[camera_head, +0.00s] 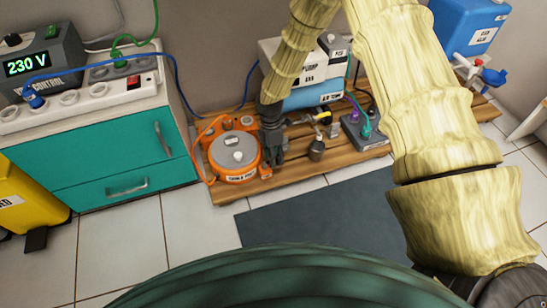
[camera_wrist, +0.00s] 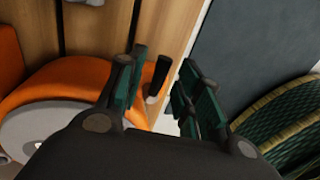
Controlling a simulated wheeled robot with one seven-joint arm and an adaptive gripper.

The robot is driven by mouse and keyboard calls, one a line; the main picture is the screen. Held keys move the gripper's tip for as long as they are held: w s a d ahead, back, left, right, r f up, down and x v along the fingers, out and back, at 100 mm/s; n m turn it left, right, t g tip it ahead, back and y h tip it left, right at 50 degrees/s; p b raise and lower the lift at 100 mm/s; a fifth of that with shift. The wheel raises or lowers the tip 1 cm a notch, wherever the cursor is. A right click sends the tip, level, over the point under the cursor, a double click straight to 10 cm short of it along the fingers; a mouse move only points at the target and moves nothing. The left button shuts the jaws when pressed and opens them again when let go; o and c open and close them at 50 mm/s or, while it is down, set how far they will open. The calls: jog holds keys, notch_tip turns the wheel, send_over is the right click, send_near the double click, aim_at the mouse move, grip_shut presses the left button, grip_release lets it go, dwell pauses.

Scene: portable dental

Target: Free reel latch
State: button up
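The orange cable reel (camera_head: 222,143) with a round grey-white top sits on the low wooden platform. Its orange body (camera_wrist: 70,78) fills the left of the wrist view. My gripper (camera_head: 276,158) points down just right of the reel. In the wrist view my gripper (camera_wrist: 163,88) is open, its two green-padded fingers apart. A short dark peg-like lever (camera_wrist: 160,72), perhaps the reel latch, shows between and beyond the fingertips. I cannot tell whether a finger touches it. In the head view the latch is not clearly visible beside my gripper.
The wooden platform (camera_head: 305,175) also carries a white-and-blue air unit (camera_head: 310,97), brass fittings and a grey box (camera_head: 362,132). A teal cabinet (camera_head: 110,150) with a power strip stands left. A blue cable hangs above the reel. A dark mat (camera_head: 320,215) lies in front.

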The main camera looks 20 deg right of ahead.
grip_shut()
